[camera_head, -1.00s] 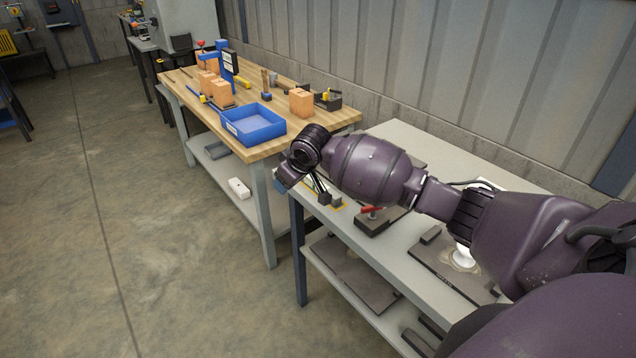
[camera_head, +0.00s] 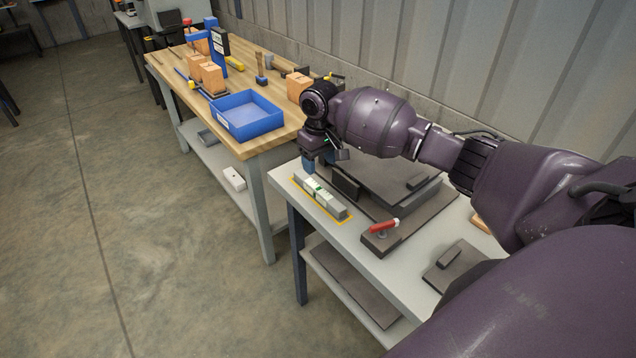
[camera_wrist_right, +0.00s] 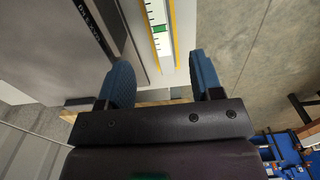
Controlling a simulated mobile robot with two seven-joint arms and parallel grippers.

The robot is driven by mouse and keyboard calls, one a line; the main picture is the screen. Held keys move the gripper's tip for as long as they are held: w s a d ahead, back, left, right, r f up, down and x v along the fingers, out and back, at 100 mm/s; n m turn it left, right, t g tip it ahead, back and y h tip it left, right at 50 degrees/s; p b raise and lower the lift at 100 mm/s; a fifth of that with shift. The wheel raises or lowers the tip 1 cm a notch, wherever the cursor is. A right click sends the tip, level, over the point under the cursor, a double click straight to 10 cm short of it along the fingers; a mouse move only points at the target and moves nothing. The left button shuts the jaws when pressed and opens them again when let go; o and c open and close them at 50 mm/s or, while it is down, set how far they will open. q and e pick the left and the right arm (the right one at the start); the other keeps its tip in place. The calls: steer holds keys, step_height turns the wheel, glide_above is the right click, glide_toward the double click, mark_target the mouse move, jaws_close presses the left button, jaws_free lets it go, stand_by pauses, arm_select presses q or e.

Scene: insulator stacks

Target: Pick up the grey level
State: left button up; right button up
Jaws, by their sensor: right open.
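The grey level (camera_head: 320,196) lies in a yellow outline near the front left edge of the grey table. It has a green and white middle section. In the right wrist view part of the level (camera_wrist_right: 159,28) shows beyond the fingers, between yellow strips. My right gripper (camera_head: 309,163) hangs over the table's left end, just behind the level's far end. In the right wrist view its two blue fingers (camera_wrist_right: 162,80) are apart with nothing between them. My left gripper is not in view.
Dark plates and a block (camera_head: 346,184) stand right of the level. A fixture with a red handle (camera_head: 384,226) is nearer me. The wooden bench (camera_head: 262,147) with a blue tray (camera_head: 247,128) stands beyond the grey table (camera_head: 353,236).

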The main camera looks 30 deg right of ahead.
steer(key=shift+f, duration=0.45)
glide_above(319, 188)
steer(key=f, duration=0.4)
steer(key=shift+s+a+f+b, duration=0.2)
steer(key=shift+s+a+b, duration=0.05)
steer(key=shift+s+b, duration=0.15)
steer(key=shift+w+f, duration=0.1)
steer(key=shift+f, duration=0.45)
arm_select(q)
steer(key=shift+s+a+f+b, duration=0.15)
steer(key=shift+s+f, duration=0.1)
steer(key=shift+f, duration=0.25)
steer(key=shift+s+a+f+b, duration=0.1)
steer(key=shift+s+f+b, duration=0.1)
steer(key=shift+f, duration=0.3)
arm_select(e)
steer(key=shift+w+d+f, duration=0.1)
steer(key=shift+f, duration=1)
steer(key=shift+w+d+f, duration=0.1)
steer(key=shift+f, duration=0.95)
steer(key=shift+c, duration=0.4)
steer(key=c, duration=0.5)
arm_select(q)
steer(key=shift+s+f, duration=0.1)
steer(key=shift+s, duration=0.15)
arm_select(e)
jaws_close()
